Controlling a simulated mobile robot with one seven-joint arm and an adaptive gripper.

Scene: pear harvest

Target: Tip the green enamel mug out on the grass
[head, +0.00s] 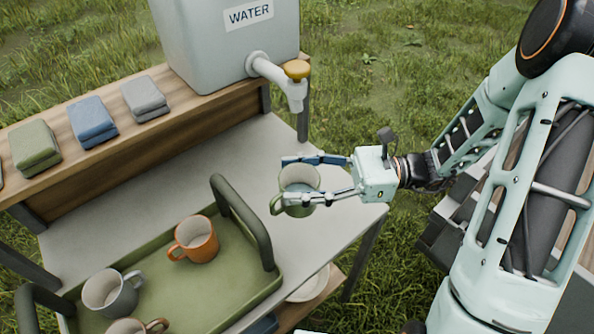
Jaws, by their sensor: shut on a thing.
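The green enamel mug (290,208) is upright between the fingers of my gripper (290,178) in the head view. The two fingers reach in from the right and are shut on its body, with its handle toward the left. The mug is over the right part of the grey table top; I cannot tell whether its base touches the surface. The inside of the mug looks pale, and its contents are hard to make out. The grass (380,80) lies beyond the table and to its right.
A green tray (225,287) with a raised handle holds an orange mug (196,240), a grey mug (112,292) and another mug (135,326). A water container (225,50) with a tap (290,80) stands on the wooden shelf behind, beside folded cloths (93,122).

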